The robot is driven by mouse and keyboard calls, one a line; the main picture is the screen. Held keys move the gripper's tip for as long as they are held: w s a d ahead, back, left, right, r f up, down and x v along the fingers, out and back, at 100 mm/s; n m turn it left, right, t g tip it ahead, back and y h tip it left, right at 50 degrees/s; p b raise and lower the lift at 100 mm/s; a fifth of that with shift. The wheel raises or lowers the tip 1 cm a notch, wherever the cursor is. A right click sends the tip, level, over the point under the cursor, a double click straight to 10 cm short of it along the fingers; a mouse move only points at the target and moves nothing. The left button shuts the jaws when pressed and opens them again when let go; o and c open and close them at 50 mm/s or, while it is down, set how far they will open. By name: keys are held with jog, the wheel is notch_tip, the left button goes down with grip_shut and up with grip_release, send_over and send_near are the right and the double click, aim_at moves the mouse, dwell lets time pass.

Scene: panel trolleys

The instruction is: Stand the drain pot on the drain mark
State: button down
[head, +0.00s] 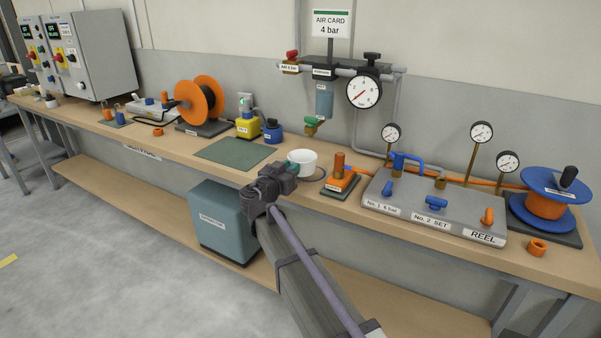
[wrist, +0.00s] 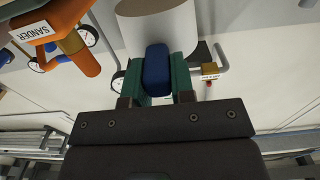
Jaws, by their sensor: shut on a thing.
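The drain pot is a white round pot (head: 303,160) with a blue grip block (wrist: 157,68), seen in the wrist view against the pot's white wall (wrist: 160,25). My gripper (head: 288,169) is shut on this blue block, with a green-faced finger on each side in the wrist view (wrist: 158,75). The pot looks upright at the bench's middle, below the green drain valve (head: 311,126). A thin dark ring (head: 323,174), seemingly the drain mark, shows on the bench just right of the pot and is partly hidden by it. I cannot tell whether the pot touches the bench.
The orange sander (head: 340,178) stands close on the right, with the grey valve board (head: 432,207) beyond it. A green mat (head: 233,152) lies bare on the left. A pressure gauge (head: 364,91) hangs above.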

jog(key=x, duration=0.5)
jog(key=shift+w, duration=0.1)
notch_tip(320, 180, down, 4)
jog(key=b, duration=0.4)
jog(key=shift+r, duration=0.25)
jog(key=shift+f, duration=0.15)
jog(key=c, duration=1)
grip_release()
jog(key=shift+o, duration=0.2)
jog(key=shift+r+p, duration=0.2)
jog(key=shift+p, duration=0.15)
jog(key=v, duration=1.2)
jog(key=shift+d, duration=0.1)
